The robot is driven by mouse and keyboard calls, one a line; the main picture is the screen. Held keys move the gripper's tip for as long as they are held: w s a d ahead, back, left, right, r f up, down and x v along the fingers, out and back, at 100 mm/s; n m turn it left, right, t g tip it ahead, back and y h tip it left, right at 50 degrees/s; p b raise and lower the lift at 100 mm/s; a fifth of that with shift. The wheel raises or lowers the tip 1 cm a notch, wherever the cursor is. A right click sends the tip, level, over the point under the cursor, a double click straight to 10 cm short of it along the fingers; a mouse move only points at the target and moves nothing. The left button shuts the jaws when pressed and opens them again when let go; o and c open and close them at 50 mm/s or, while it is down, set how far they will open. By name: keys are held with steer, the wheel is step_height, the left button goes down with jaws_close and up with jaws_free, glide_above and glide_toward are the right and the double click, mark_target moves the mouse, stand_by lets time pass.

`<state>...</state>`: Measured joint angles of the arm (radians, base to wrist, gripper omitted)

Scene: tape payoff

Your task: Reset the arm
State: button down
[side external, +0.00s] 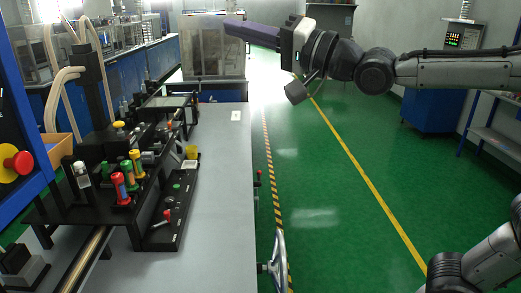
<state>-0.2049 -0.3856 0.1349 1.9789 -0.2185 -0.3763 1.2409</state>
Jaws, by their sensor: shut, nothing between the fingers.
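My gripper (228,28) is at the top centre of the side external view, raised above the far end of the grey worktable (222,200). Its long dark purple fingers point left and are shut together with nothing between them. My arm reaches in from the right edge, roughly level. The gripper is apart from the table and the equipment on it.
A black machine frame (85,205) with colored cylinders stands on the table's left side. Beside it lies a black tray (165,232) with small parts. A clear box (212,50) stands behind. Green floor (330,190) is open to the right. A handwheel (278,262) sticks out from the table's right side.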

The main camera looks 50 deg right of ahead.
steer(key=s+d+f+n+g+h, duration=0.1)
steer(key=s+d+f+g+h, duration=0.2)
steer(key=s+d+f, duration=0.45)
steer(key=s+d+f+n+g+h, duration=0.1)
steer(key=s+d+f+g+h, duration=0.3)
steer(key=f, duration=0.6)
steer(key=s+a+f+n+g+y, duration=0.1)
steer(key=s+f+n+g, duration=0.5)
steer(key=s+f, duration=0.6)
step_height(320, 180, down, 2)
steer(key=shift+s+a+g, duration=0.15)
steer(key=shift+s+g, duration=0.25)
steer(key=shift+g, duration=0.1)
